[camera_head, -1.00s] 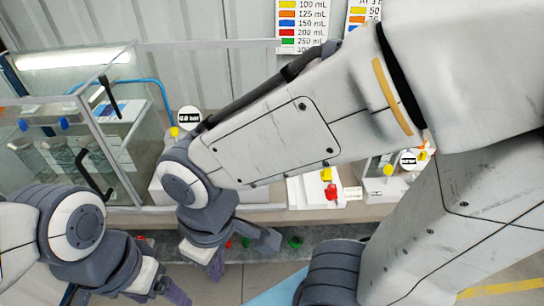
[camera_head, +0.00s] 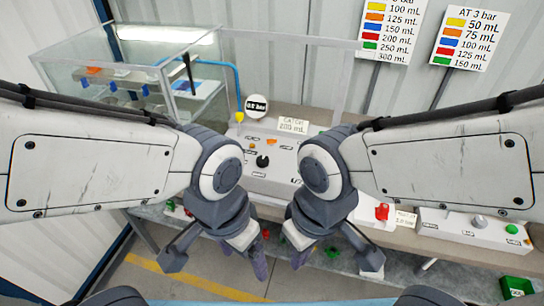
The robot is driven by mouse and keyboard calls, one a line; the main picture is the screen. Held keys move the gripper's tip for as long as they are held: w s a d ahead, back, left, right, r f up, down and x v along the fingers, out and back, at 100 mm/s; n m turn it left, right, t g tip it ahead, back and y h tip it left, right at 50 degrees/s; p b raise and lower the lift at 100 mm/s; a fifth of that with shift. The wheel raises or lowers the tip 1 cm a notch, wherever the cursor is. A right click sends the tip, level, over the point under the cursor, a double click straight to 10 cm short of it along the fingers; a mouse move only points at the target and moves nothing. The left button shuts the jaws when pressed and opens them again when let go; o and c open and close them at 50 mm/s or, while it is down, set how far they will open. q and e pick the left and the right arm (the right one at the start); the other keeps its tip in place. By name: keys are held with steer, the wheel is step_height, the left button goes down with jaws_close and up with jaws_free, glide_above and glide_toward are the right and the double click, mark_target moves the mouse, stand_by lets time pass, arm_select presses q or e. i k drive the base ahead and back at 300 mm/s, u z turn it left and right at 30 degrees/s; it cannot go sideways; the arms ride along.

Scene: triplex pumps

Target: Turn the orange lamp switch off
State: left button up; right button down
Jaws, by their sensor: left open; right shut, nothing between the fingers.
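A white control box (camera_head: 262,184) stands on the bench at the centre, partly hidden behind my wrists. On its top are a small orange lamp-like part (camera_head: 271,142), a black knob (camera_head: 262,161) and small labels too small to read. I cannot tell whether the lamp is lit or which way the knob points. My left gripper (camera_head: 215,262) is open and empty, hanging in front of the bench, left of centre. My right gripper (camera_head: 335,258) is shut and empty, to the right of it. Neither gripper touches the box.
A glass tank (camera_head: 125,85) stands at the left, with a blue hose beside it. A round pressure display (camera_head: 257,106) and a label card (camera_head: 293,125) stand behind the box. A red part (camera_head: 382,212) and a green-buttoned box (camera_head: 480,232) are at the right. A green bin (camera_head: 515,288) is below.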

mark_target(271, 142)
steer(key=z, duration=0.05)
steer(key=i, duration=1.05)
steer(key=u, duration=0.1)
